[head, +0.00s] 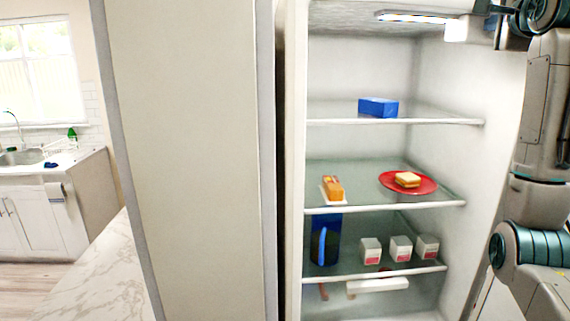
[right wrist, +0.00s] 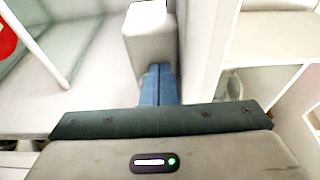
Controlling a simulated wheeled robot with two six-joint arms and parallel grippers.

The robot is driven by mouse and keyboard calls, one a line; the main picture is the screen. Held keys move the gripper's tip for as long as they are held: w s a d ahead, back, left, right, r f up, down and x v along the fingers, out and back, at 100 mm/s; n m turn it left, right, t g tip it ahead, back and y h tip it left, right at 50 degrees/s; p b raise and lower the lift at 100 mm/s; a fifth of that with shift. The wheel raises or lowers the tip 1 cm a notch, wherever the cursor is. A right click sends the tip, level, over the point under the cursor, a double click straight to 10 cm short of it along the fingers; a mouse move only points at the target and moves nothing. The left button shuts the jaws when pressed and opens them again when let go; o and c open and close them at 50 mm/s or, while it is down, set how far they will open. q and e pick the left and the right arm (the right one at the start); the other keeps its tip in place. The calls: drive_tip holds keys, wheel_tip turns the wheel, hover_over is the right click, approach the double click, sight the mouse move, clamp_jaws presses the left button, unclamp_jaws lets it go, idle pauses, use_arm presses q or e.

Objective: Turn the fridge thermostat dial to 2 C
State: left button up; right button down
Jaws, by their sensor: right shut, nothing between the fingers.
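The open fridge (head: 390,70) fills the right of the head view. A small white block (head: 456,29), perhaps the thermostat housing, sits high at its right, by the light strip (head: 412,17). No dial face or numbers can be made out. My right gripper (head: 482,8) is at the top right of the head view, close to this block. In the right wrist view the white block (right wrist: 149,38) stands just ahead of the blue fingers (right wrist: 161,72), which are shut and empty. Whether they touch it I cannot tell. My left gripper is not in view.
A tall beige panel (head: 185,150) stands left of the fridge. The fridge's right wall (head: 465,110) is close to my arm.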

drive_tip(key=s+b, duration=0.3)
drive_tip(key=s, duration=0.3)
drive_tip(key=shift+b, duration=0.35)
